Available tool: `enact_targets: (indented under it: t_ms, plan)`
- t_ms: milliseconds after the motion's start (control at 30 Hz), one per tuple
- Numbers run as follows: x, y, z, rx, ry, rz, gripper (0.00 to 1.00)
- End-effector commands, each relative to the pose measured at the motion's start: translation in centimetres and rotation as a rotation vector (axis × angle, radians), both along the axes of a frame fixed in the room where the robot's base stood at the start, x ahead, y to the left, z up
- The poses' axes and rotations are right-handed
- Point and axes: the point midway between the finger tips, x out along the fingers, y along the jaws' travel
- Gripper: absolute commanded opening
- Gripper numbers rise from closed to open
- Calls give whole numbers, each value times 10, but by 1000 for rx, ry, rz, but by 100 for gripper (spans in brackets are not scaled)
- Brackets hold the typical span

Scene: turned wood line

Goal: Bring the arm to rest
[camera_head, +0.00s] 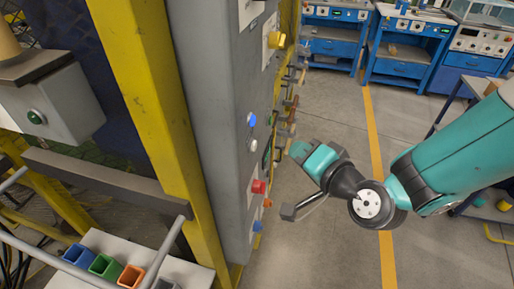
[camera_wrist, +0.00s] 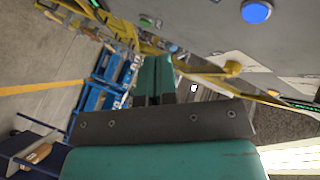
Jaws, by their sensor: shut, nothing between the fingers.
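My gripper (camera_head: 299,150) shows in the head view at the end of my teal arm, in front of the grey control panel (camera_head: 215,110). Its fingertips point left toward the panel's face, and I cannot tell the exact gap between them and the panel. In the wrist view my gripper (camera_wrist: 154,62) has its two teal fingers together, with nothing held. The panel fills the upper right there, with a blue round button (camera_wrist: 257,12) and a yellow knob (camera_wrist: 233,68) near the fingers.
The panel carries a red button (camera_head: 258,187) and several other controls. A yellow post (camera_head: 145,110) stands left of it. Coloured bins (camera_head: 104,266) sit at lower left. Blue workbenches (camera_head: 400,60) line the back. Grey floor with a yellow line (camera_head: 374,130) is open beneath my arm.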

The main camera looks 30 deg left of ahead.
Motion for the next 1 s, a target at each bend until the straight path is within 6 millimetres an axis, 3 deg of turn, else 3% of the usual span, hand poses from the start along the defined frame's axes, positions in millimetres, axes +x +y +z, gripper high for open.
enact_targets:
  t_ms: [567,700,867,1000]
  plan:
    - [0,0,0,0,-1,0,0]
    - [1,-6,13,-38,-6,27,0]
    - [-5,-40,50,-204,-11,135,0]
    - [-27,-97,81,-422,4,256,0]
